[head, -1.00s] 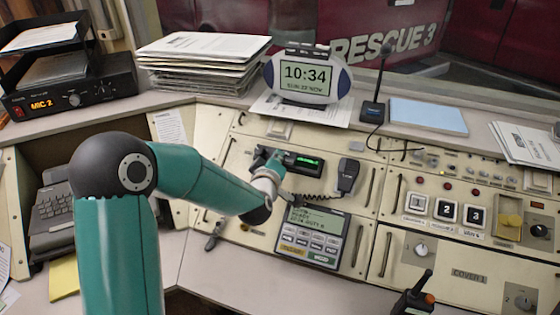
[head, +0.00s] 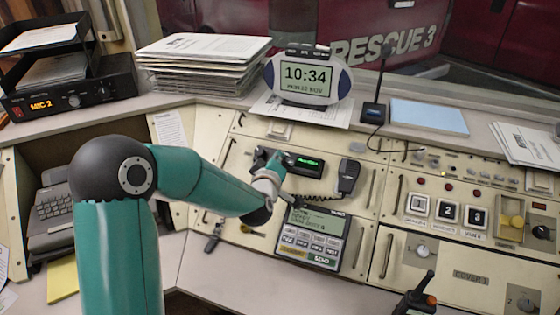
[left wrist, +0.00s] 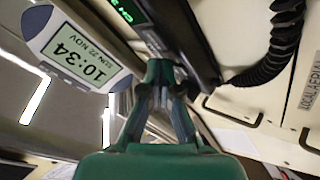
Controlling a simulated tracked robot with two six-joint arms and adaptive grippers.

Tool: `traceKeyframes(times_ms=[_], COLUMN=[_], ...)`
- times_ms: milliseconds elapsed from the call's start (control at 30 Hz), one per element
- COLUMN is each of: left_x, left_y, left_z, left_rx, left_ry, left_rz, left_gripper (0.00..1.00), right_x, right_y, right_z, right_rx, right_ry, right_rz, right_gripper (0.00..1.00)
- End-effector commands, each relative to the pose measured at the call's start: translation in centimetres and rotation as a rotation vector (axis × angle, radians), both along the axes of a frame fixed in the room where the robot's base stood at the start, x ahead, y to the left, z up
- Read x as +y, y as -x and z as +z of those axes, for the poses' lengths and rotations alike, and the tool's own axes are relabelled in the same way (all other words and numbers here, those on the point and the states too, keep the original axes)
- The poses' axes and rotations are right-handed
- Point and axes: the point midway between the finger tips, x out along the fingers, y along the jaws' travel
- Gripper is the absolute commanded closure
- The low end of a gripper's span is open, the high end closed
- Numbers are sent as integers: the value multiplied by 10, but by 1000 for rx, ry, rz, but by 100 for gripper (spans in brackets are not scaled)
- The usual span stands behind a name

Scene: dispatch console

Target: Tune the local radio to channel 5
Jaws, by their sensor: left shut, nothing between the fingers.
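The local radio is a black box with a small green display (head: 308,163), set in the sloped console panel. In the left wrist view its dark body (left wrist: 185,35) runs along the top, with green characters that seem to start with CH; the digit is hard to read. My left gripper (head: 262,156) is shut and empty at the left end of the radio. In the left wrist view its closed fingertips (left wrist: 160,70) are at or very near the radio's end; contact is unclear. The arm and fingers hide the radio's left end and any knob there. My right gripper is not seen.
A handset (head: 348,177) with a coiled cord hangs right of the radio. A keypad unit (head: 312,236) lies just below the gripper. A clock (head: 307,76) stands behind on the ledge.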

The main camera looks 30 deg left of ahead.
Motion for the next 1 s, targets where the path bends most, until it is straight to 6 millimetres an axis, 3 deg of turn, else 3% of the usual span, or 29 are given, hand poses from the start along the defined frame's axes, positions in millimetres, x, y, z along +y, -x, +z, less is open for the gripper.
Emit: traceKeyframes(times_ms=[733, 1000], left_x=[-3, -6], left_y=[7, 18], left_z=[13, 33], left_rx=[0, -2], left_ry=[0, -1], left_rz=[0, 0], left_gripper=[100, 100], right_x=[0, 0], right_y=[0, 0], right_z=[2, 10], right_rx=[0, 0], right_ry=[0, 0], right_rz=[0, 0], right_gripper=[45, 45])
